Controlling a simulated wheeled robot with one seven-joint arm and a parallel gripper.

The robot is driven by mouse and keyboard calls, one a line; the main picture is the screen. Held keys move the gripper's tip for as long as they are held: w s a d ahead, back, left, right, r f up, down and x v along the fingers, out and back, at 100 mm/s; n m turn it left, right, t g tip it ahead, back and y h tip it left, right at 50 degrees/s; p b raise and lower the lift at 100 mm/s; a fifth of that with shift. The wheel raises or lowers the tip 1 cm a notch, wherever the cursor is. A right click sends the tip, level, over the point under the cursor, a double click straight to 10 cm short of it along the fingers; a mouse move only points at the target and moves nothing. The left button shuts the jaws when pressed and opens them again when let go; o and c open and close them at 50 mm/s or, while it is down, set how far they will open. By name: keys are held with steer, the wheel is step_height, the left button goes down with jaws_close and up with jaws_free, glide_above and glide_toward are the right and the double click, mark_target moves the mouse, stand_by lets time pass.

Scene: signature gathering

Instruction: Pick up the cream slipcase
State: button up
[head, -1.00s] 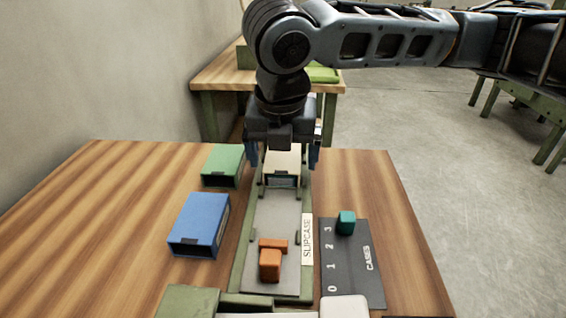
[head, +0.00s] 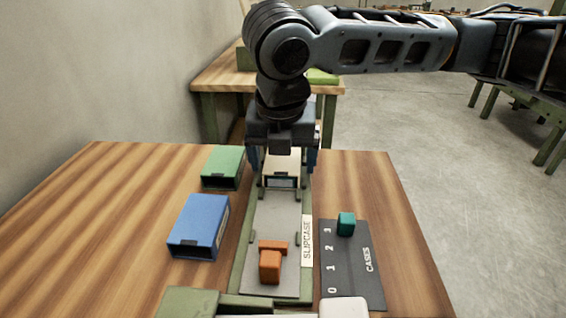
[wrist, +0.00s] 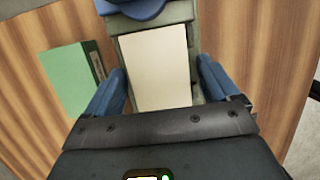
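The cream slipcase (head: 281,169) lies at the far end of the grey tray with the green frame (head: 272,215). It is partly hidden behind my gripper in the head view. My gripper (head: 282,165) is above it, with its fingers pointing down. In the wrist view the cream slipcase (wrist: 156,68) lies between the two blue fingers (wrist: 162,85). The fingers are apart, with a gap visible on each side of the slipcase. My gripper is open; I cannot tell how high it is above the slipcase.
A green slipcase (head: 223,167) and a blue slipcase (head: 198,227) lie left of the tray. Orange blocks (head: 270,265) sit at the tray's near end. A teal block (head: 346,223) stands on the dark CASES board (head: 350,265) at right. The table's left side is clear.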

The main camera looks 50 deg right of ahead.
steer(key=c, duration=0.9)
steer(key=shift+r, duration=0.1)
